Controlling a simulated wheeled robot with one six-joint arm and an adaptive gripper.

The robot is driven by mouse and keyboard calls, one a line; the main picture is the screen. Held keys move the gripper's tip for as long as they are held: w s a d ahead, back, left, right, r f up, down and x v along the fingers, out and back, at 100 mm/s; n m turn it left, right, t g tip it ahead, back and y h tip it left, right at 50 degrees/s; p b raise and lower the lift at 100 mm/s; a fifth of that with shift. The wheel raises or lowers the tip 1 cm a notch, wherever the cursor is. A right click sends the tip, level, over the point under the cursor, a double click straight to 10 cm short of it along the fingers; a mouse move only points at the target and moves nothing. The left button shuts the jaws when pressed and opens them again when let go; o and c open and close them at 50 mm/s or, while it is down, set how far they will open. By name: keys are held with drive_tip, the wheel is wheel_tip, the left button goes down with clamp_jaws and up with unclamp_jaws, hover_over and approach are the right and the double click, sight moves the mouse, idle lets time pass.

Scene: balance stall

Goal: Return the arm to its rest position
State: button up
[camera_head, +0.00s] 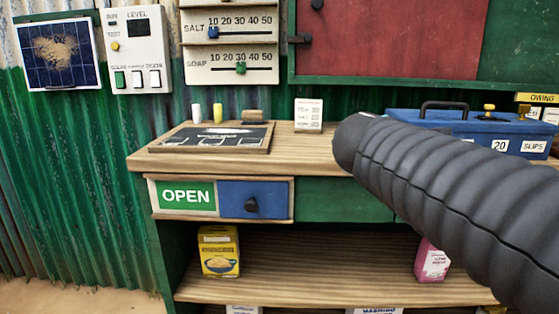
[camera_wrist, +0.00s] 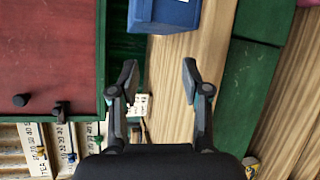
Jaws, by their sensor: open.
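My gripper (camera_wrist: 158,85) shows in the wrist view with its two fingers spread wide apart. Nothing is between the fingers. Behind them are the wooden counter (camera_wrist: 172,75) and a small white card (camera_wrist: 140,105). In the head view my dark ribbed arm reaches in from the right edge across the counter (camera_head: 170,160), and the gripper itself is not visible there. The arm hides part of the counter's right half and the shelf's right end.
A blue box (camera_head: 460,125) with a black handle stands at the counter's right; it also shows in the wrist view (camera_wrist: 165,12). A chalkboard tray (camera_head: 215,137) lies at left. A red panel (camera_head: 390,38) hangs above. Below are a blue drawer (camera_head: 238,198) and a yellow carton (camera_head: 219,250).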

drive_tip(key=s+a+f+m+g+y+p, duration=0.1)
drive_tip(key=s+a+f+m+g+y, duration=0.1)
drive_tip(key=s+f+m, duration=0.5)
drive_tip(key=s+a+f+m+g+y+p, duration=0.2)
drive_tip(key=s+f+m+g+y, duration=0.3)
drive_tip(key=s+f, duration=1.2)
drive_tip(key=a+m+g, duration=0.1)
drive_tip(key=m, duration=0.2)
drive_tip(key=shift+s+y, duration=0.3)
drive_tip(key=shift+a+f, duration=0.1)
